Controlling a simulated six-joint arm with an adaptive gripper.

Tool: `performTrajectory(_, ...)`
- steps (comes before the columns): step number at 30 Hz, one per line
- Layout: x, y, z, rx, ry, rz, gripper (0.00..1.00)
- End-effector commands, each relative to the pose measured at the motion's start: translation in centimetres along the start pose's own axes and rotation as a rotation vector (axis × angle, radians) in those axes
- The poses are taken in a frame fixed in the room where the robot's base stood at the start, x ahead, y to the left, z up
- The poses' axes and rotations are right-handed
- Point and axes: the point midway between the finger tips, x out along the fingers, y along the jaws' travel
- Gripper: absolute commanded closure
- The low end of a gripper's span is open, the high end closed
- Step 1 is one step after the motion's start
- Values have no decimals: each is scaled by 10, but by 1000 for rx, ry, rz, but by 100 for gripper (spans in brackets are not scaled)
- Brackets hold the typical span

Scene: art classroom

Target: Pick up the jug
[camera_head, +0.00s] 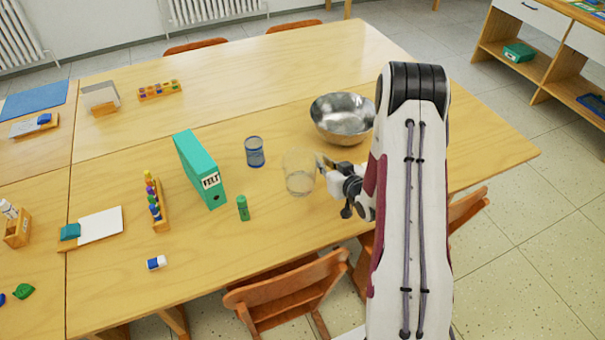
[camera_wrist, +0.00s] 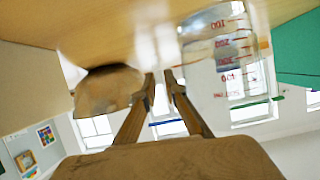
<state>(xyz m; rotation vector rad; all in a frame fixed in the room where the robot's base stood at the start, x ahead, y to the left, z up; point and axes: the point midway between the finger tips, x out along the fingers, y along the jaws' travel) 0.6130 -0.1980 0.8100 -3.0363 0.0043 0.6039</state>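The jug (camera_head: 299,172) is clear and see-through and stands upright on the wooden table, left of my gripper (camera_head: 325,166) in the head view. In the wrist view, which is upside down, the jug (camera_wrist: 228,62) shows red measuring marks to the right of my fingers. My gripper (camera_wrist: 160,77) is open, with an empty gap between its two fingers. The fingertips are close to the jug's side, but the jug is not between them. I cannot tell whether they touch it.
A metal bowl (camera_head: 342,118) stands behind my gripper. A blue can (camera_head: 255,151), a green felt box file (camera_head: 199,168) and a green glue stick (camera_head: 243,207) stand left of the jug. A wooden chair (camera_head: 290,292) is at the front edge. The table behind the can is clear.

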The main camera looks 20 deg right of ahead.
Motion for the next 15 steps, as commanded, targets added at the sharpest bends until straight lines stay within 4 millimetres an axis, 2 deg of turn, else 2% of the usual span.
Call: performTrajectory(15,0,0,-1,0,2,0,100)
